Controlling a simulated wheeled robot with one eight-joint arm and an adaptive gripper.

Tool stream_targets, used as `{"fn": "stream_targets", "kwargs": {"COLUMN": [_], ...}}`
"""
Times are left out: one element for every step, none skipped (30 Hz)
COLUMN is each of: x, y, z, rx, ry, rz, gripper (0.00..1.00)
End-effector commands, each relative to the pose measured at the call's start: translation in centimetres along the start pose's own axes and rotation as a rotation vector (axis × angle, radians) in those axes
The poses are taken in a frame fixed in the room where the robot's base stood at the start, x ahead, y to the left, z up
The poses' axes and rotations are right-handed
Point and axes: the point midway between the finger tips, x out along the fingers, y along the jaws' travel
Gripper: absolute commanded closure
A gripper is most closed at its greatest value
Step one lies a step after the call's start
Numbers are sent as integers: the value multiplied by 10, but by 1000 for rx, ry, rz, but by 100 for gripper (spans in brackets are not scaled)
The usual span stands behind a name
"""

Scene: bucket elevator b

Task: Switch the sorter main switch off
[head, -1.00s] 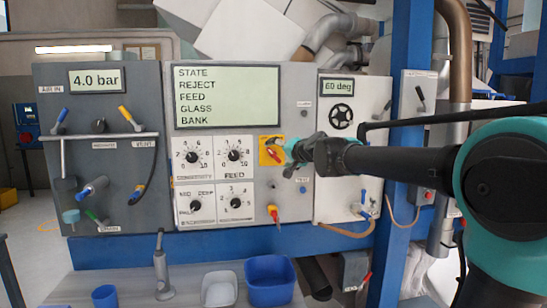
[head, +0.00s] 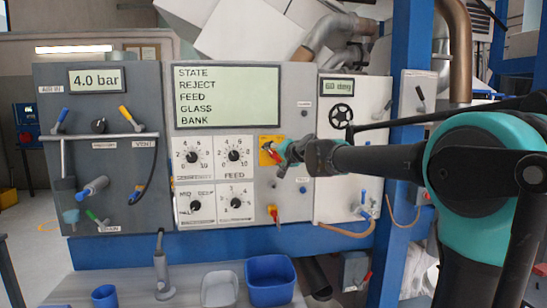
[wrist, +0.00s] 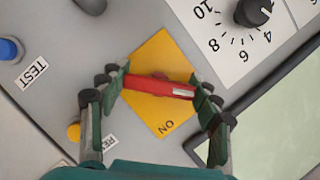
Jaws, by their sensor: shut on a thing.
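The sorter main switch is a red handle (wrist: 160,86) on a yellow plate (wrist: 150,55) marked ON at one corner, in the wrist view. In the head view the yellow plate (head: 268,142) sits right of the FEED dial, with the red handle partly hidden by my gripper. My gripper (head: 282,152) reaches in from the right at the panel. In the wrist view my gripper's fingers (wrist: 160,90) stand one at each end of the red handle and are shut on it. The handle lies nearly crosswise between them.
A black dial (wrist: 253,11), a blue TEST button (wrist: 9,49) and a yellow button (wrist: 74,131) surround the switch. The display (head: 227,97) reads STATE, REJECT, FEED, GLASS, BANK. Blue bins (head: 270,283) stand on the bench.

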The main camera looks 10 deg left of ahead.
Motion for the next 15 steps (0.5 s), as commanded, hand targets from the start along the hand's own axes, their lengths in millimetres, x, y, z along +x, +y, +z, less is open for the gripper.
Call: {"fn": "stream_targets", "kwargs": {"x": [0,0,0,0,0,0,0,0,0,0,0,0,0,0,0], "y": [0,0,0,0,0,0,0,0,0,0,0,0,0,0,0], "z": [0,0,0,0,0,0,0,0,0,0,0,0,0,0,0], "rx": [0,0,0,0,-2,-8,-18,-28,-44,-54,-64,-74,-80,-84,-87], "ry": [0,0,0,0,0,0,0,0,0,0,0,0,0,0,0], "rz": [0,0,0,0,1,4,8,12,18,22,27,31,34,35,37], "gripper": [58,61,66,66,66,66,66,66,66,66,66,66,66,66,66]}}
